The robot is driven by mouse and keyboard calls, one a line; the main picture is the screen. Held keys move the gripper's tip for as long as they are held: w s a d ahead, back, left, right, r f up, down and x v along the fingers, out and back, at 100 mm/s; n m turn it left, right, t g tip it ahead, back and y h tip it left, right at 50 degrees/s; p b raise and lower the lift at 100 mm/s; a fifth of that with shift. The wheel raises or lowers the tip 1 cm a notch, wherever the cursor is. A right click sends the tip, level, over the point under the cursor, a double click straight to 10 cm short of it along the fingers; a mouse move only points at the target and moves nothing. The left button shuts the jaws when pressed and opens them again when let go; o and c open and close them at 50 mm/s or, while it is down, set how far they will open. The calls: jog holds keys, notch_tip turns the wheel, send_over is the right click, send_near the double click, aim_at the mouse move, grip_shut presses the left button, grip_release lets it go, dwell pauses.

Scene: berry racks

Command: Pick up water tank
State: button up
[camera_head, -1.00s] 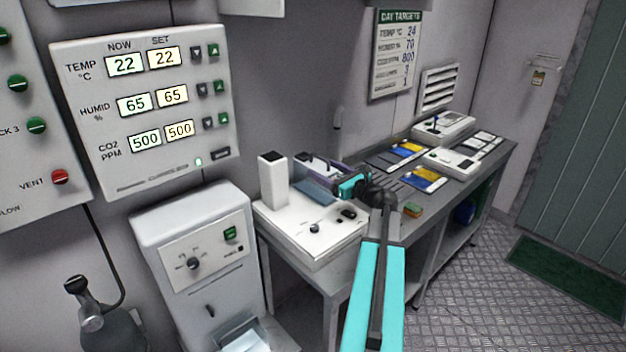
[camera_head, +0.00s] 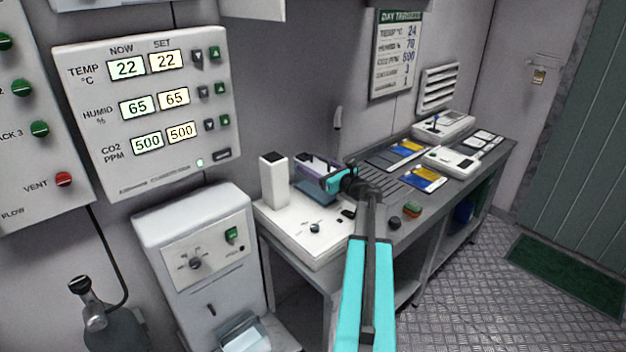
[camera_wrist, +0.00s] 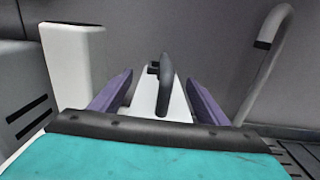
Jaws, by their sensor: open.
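My gripper (camera_head: 309,162) reaches over the white bench device (camera_head: 300,238), near its upright column, with its purple fingers toward the wall. In the wrist view the fingers of my gripper (camera_wrist: 160,84) are apart. I cannot tell whether this is the water tank. A clear-fronted bin (camera_head: 243,336) sits low in the white floor cabinet, partly cut off by the frame. It could also be a tank, but no label shows.
A white column (camera_wrist: 75,62) stands left of the fingers and a curved grey pipe (camera_wrist: 262,68) to the right. The bench (camera_head: 392,235) carries blue and yellow cards (camera_head: 424,179) and small white devices. Open floor (camera_head: 490,260) lies at the right.

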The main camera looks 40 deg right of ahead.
jog(key=c, duration=1.7)
jog(key=shift+r, duration=0.15)
